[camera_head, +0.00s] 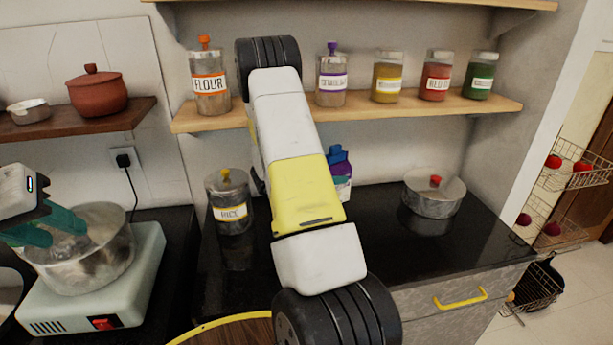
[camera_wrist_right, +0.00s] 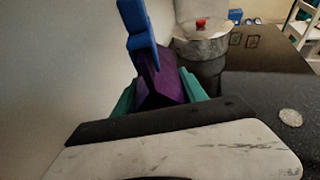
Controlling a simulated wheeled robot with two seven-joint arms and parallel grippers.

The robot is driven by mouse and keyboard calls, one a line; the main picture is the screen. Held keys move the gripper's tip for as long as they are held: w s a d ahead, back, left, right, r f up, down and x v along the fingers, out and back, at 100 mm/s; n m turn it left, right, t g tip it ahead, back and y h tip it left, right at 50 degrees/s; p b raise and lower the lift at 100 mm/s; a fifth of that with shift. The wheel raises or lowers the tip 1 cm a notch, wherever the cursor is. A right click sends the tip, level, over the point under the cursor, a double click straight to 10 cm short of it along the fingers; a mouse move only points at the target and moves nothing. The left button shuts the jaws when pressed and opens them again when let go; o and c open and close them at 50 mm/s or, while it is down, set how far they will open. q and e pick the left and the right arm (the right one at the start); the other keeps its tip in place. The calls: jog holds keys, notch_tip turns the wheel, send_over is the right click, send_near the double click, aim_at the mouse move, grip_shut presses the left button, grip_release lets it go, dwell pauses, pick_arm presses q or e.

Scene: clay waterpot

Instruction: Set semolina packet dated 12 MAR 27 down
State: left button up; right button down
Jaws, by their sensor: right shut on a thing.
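The semolina packet (camera_wrist_right: 168,85) is dark purple with a blue clip (camera_wrist_right: 140,30) on its top. My right gripper (camera_wrist_right: 160,92) is shut on it, with a teal finger at each side. In the head view the packet (camera_head: 343,182) shows as a purple and white piece behind my right arm, above or at the black counter (camera_head: 385,235). I cannot tell whether its base touches the counter. No date is readable. My left gripper (camera_head: 48,232) is empty at the far left, its teal fingers apart over the steel pot (camera_head: 95,255).
A rice jar (camera_head: 229,205) stands left of my right arm, and a lidded steel pot (camera_head: 434,195) stands right on the counter. The shelf (camera_head: 430,108) above holds several jars, including flour (camera_head: 209,85) and a purple-labelled one (camera_head: 331,82). The front right counter is clear.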

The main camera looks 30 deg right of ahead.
jog(key=shift+f, duration=1.65)
jog(key=c, duration=0.6)
grip_release()
jog(key=shift+a+f, duration=0.1)
jog(key=shift+f, duration=0.05)
